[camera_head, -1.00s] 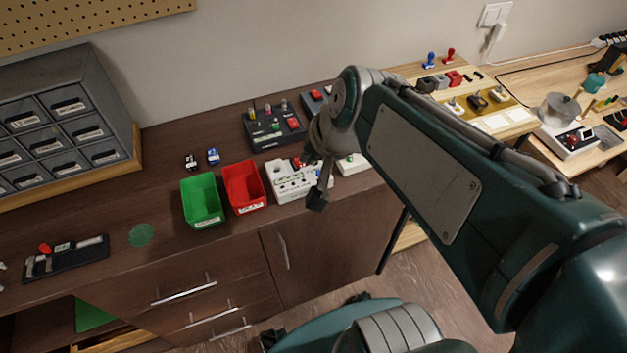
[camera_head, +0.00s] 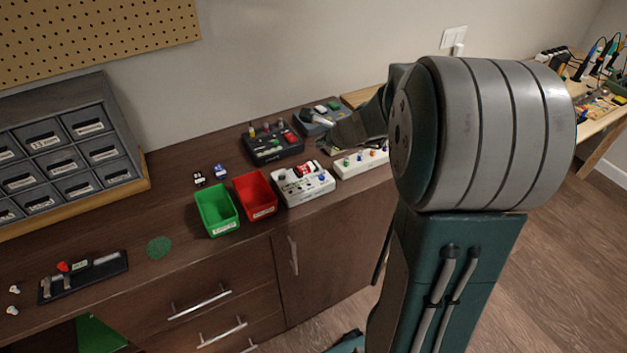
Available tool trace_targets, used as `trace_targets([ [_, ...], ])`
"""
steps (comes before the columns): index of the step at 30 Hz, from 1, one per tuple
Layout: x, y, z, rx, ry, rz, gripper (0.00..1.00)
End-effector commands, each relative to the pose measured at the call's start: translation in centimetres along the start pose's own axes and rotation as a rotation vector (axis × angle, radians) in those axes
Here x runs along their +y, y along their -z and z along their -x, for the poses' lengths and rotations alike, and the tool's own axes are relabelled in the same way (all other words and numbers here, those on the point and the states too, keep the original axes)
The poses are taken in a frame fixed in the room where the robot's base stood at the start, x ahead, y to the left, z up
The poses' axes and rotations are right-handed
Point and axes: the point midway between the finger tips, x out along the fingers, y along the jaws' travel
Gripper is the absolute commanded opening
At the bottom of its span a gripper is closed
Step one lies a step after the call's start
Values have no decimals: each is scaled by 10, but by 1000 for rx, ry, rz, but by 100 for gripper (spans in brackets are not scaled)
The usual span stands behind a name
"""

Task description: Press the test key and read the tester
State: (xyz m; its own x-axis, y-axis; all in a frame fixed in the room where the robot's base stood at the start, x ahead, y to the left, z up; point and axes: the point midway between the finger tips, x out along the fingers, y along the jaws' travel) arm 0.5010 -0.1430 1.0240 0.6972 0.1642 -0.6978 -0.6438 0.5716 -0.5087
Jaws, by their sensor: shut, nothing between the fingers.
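A white tester-like box (camera_head: 304,187) stands near the front edge of the dark bench, with a red and white part on its top and a blue key (camera_head: 322,178) at its right. I cannot read any display or label on it. My gripper (camera_head: 326,146) is shut and empty. It shows small and dark behind and above the white box in the picture, apart from the blue key. My large arm joint hides the bench to the right.
A red bin (camera_head: 256,196) and a green bin (camera_head: 217,211) stand left of the white box. A black box with knobs (camera_head: 273,143) is behind. Another white strip with coloured buttons (camera_head: 361,162) is to the right. A grey drawer cabinet (camera_head: 70,150) stands at left.

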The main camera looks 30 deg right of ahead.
Motion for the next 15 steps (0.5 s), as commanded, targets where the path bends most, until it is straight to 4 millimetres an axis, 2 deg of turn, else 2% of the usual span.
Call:
trace_targets([
  [10,3,-2,-2,3,0,3,0],
  [15,12,3,-12,3,-1,3,0],
])
